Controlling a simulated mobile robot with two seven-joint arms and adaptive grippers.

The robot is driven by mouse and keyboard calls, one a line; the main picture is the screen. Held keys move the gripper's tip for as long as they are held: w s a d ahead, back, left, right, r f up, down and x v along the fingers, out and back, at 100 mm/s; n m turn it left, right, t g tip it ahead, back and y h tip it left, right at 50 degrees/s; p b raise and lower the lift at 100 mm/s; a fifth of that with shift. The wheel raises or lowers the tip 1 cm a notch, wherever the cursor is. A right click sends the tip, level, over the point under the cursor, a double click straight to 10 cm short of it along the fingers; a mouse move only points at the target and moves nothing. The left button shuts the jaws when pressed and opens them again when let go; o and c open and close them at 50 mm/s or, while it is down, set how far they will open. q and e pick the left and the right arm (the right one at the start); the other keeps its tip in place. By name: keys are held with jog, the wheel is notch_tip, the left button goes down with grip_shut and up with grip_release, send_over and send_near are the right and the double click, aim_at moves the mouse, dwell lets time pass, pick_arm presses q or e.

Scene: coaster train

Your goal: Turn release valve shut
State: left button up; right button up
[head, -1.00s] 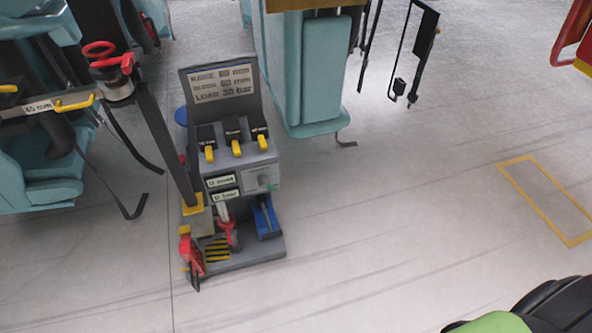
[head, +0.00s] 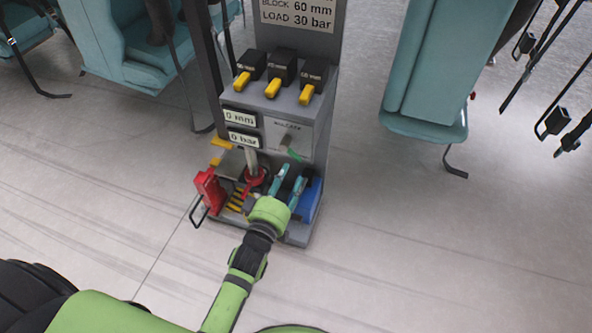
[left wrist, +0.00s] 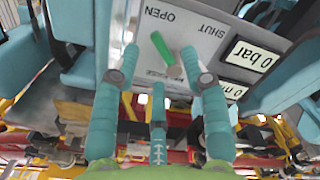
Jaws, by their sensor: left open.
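The release valve (head: 287,143) is a small grey knob with a green lever on the front of the grey console (head: 317,125). In the left wrist view the valve's green lever (left wrist: 162,46) points up toward the word OPEN; the word SHUT stands to its right. My left gripper (head: 290,178) has teal fingers and is open, just below and in front of the valve. In the left wrist view its fingertips (left wrist: 160,57) stand on either side of the lever, with no clear contact. My right gripper is out of view.
The console's two displays (head: 241,128) read 0 mm and 0 bar. Yellow-tipped levers (head: 272,88) sit above. A red bracket (head: 208,188), a red-collared jack (head: 254,180) and a blue holder (head: 308,200) are low on the console. Teal seats (head: 424,100) flank it; the floor in front is clear.

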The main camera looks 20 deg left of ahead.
aim_at(295, 157)
pick_arm(q)
jog(key=w, duration=0.4)
jog(key=w+r+b, duration=0.1)
jog(key=w, duration=0.2)
jog(key=shift+w, duration=0.1)
grip_shut()
